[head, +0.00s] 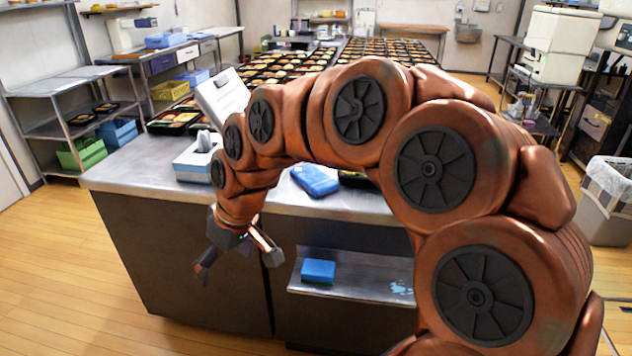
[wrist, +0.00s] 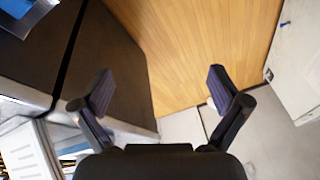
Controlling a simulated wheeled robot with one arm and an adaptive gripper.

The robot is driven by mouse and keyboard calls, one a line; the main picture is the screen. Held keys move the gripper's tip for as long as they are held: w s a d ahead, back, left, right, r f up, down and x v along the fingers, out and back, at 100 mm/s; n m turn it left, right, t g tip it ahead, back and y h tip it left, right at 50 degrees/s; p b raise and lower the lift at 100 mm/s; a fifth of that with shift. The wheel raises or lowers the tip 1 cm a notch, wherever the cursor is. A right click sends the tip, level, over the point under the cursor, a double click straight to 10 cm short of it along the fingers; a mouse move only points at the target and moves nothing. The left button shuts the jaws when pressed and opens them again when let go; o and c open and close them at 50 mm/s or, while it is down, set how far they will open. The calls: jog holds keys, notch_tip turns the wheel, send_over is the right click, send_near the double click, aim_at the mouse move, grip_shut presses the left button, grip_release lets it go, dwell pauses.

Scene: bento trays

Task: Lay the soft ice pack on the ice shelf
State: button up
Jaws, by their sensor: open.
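A blue soft-looking pack (head: 315,180), which looks like the ice pack, lies on the steel counter behind my arm; part of it may be hidden. The ice shelf (head: 345,288) is a low metal ledge on the counter's front, with a blue block (head: 318,270) at its left and pale blue marks at its right. My gripper (head: 238,262) is open and empty, left of the shelf and in front of the counter's dark panel. Its spread fingers show in the wrist view (wrist: 162,92), with wooden floor beyond. A blue thing is cut off at that view's top left.
The counter (head: 130,178) also bears a white-and-blue box (head: 194,160), a tilted white device (head: 222,95) and rows of bento trays (head: 288,66). A grey bin (head: 607,205) stands at right. Wooden floor (head: 60,265) is clear at left.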

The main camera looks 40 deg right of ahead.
jog(key=w+d+r+t, duration=0.2)
jog(key=w+d+t, duration=0.1)
jog(key=w+d, duration=0.6)
jog(key=m+t+h, duration=0.3)
jog(key=m+h, duration=0.1)
send_near(314, 175)
jog(key=shift+b+x, duration=0.4)
jog(key=shift+x, duration=0.4)
jog(key=shift+w+d, duration=0.1)
jog(key=shift+d, duration=0.2)
jog(key=shift+x, duration=0.85)
jog(key=shift+a+p+x, duration=0.2)
jog(key=shift+p+x, duration=0.15)
jog(key=shift+x, duration=1.1)
jog(key=shift+a+p+x, duration=0.2)
jog(key=shift+p+x, duration=0.1)
jog(key=shift+x, duration=1.1)
jog(key=shift+f, duration=0.1)
jog(key=c, duration=1.3)
